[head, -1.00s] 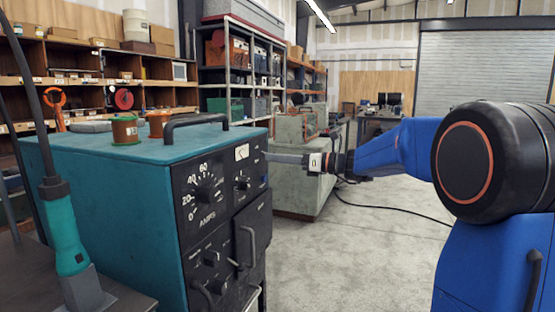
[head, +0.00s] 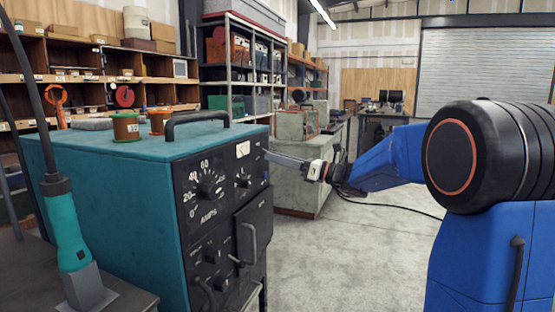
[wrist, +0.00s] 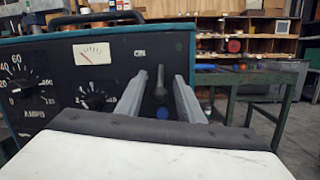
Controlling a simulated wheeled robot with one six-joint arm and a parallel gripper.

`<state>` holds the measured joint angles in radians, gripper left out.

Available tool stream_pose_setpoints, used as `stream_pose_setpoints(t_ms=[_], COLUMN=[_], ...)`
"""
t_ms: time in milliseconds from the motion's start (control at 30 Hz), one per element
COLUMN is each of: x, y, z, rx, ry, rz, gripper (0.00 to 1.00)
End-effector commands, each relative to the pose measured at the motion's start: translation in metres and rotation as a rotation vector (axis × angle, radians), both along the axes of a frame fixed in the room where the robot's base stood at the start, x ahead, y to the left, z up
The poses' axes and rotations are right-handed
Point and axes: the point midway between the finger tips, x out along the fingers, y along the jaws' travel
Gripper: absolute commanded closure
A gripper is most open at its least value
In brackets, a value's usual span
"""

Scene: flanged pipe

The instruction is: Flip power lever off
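The teal power unit (head: 105,165) has a black front panel with dials. In the wrist view, the power lever (wrist: 160,84) is a small dark stick on that panel (wrist: 50,110). It points up, close to the ON label (wrist: 139,53). My gripper (wrist: 160,77) is open, with one finger on each side of the lever. I cannot tell whether either finger touches it. In the head view, my gripper (head: 268,156) is at the panel's upper right edge, its fingers tilted up toward the panel. The lever is not clearly visible there.
Wire spools (head: 125,127) and a black handle (head: 197,122) are on top of the unit. A teal torch handle (head: 68,232) stands at the left front. A pale green cabinet (head: 295,175) is behind my gripper.

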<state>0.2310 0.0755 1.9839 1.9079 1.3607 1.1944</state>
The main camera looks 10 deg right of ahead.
Motion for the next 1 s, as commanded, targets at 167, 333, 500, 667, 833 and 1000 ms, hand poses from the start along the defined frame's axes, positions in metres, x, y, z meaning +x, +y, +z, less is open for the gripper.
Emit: stream_pose_setpoints(t_ms=[167, 333, 500, 667, 833, 1000], x=[-0.001, -0.011, -0.027, -0.043, -0.059, -0.075], y=[-0.003, -0.018, -0.044, -0.067, -0.092, -0.116], z=[-0.001, -0.004, -0.01, -0.015, -0.021, -0.026], rx=[0.0, 0.0, 0.0, 0.0, 0.0, -0.001], ry=[0.0, 0.001, 0.001, -0.001, 0.001, 0.0], rz=[-0.001, -0.003, -0.005, -0.003, -0.004, -0.003], gripper=[0.66, 0.66, 0.66, 0.66, 0.66, 0.66])
